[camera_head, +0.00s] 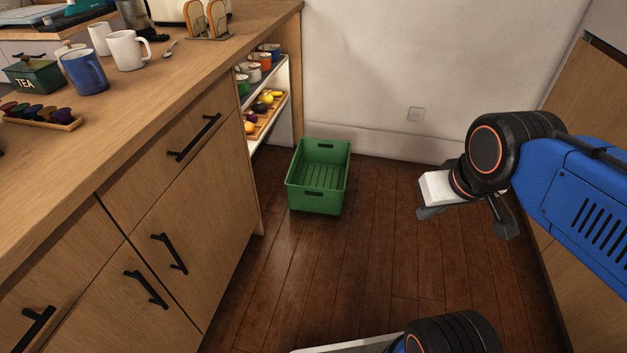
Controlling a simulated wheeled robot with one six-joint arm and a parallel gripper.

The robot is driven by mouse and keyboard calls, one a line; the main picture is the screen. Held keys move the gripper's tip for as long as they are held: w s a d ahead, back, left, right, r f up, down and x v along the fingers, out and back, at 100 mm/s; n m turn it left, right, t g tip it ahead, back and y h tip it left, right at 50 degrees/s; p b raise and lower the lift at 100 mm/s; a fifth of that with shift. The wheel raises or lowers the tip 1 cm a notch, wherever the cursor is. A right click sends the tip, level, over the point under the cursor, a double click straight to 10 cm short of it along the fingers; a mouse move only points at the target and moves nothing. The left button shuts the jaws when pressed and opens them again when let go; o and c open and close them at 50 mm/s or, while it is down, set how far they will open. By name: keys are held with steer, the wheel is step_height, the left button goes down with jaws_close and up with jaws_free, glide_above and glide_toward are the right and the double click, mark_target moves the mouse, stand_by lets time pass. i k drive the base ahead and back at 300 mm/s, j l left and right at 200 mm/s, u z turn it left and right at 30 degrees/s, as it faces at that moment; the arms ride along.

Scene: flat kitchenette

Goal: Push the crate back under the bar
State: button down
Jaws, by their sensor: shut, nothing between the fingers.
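The green crate (314,200) stands upright and empty on the dark wood floor, near the far end of the bar (150,95). It sits out in the aisle, just right of the bar's open shelf end, with its long sides running toward the back wall. My gripper (434,209) is shut and empty, above the floor to the right of the crate and clear of it.
Open shelves (268,110) with cups and a fruit tray are at the bar's far end. A white wall (400,70) closes the back, and wooden cabinets (585,110) stand at right. The floor (340,260) in front of the crate is clear.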

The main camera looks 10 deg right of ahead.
mark_target(315, 179)
steer(key=i+l+u, duration=0.5)
steer(key=i+l, duration=0.25)
steer(key=i, duration=0.15)
steer(key=i+l+u, duration=0.5)
steer(key=i+l, duration=0.25)
steer(key=l, duration=0.3)
